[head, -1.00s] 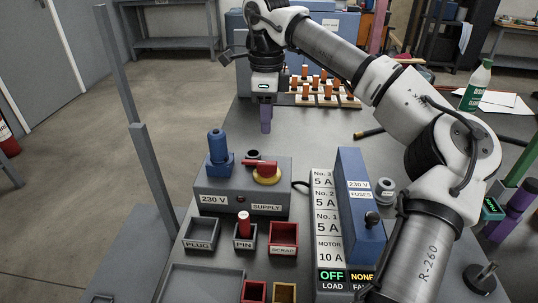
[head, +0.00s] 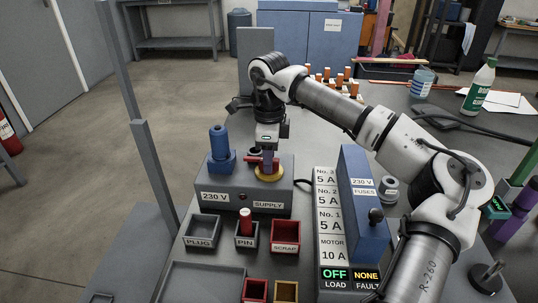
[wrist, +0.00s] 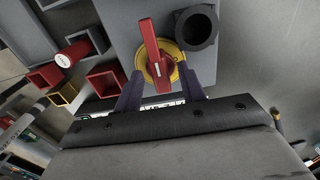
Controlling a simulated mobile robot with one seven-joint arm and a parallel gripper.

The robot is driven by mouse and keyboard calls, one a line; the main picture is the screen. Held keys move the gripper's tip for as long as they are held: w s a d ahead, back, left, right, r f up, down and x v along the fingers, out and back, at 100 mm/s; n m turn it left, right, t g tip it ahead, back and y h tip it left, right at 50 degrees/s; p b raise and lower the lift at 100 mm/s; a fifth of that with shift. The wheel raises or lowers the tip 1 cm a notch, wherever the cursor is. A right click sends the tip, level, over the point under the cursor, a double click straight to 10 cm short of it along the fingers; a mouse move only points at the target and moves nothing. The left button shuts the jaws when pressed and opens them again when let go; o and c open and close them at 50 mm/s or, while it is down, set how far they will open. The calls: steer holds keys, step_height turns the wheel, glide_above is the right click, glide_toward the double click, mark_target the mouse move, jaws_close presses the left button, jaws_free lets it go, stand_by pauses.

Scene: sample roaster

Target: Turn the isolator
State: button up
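The isolator is a red handle on a yellow round base (head: 270,175), on top of the grey supply box (head: 222,190). In the head view my gripper (head: 267,158) is over it and hides most of the handle. In the wrist view the red handle (wrist: 152,54) points away from my palm across the yellow base. My gripper (wrist: 162,92) is open there, with one purple finger on either side of the handle's near end. I see gaps between handle and fingers. Whether the fingers touch the yellow base cannot be told.
A blue plug (head: 220,150) stands on the box left of the isolator. A dark round socket (wrist: 196,28) is close beside the yellow base. A blue fuse box (head: 362,205) stands to the right. The load display (head: 335,274) reads OFF. Labelled trays (head: 202,232) sit in front.

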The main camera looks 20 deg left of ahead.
jaws_close()
steer(key=m, duration=0.8)
steer(key=shift+m, duration=0.3)
steer(key=m, duration=0.9)
steer(key=shift+b, duration=0.3)
stand_by(0.5)
